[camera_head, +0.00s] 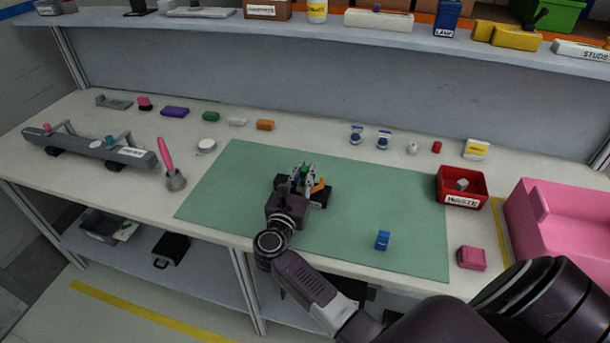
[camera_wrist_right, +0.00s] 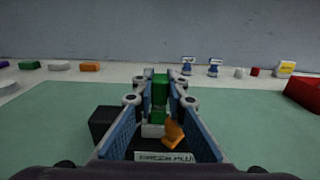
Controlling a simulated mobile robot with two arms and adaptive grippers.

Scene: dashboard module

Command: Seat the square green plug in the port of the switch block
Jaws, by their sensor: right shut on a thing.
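The black switch block (camera_head: 321,196) lies on the green mat, left of its middle. It also shows in the right wrist view (camera_wrist_right: 105,122), with an orange lever (camera_wrist_right: 174,132) and a white label at its near side. My right gripper (camera_head: 305,170) is over the block, its two blue-padded fingers shut on the green plug (camera_wrist_right: 160,88). The plug stands upright between the fingertips, above a white part of the block. The port is hidden, so I cannot tell how deep the plug sits or whether it touches. My left gripper is not in view.
A red waste bin (camera_head: 462,202) and a pink bin (camera_head: 565,225) stand further right. A grey rail fixture (camera_head: 90,147) and a pink-handled tool (camera_head: 166,155) are at left. Small parts line the back.

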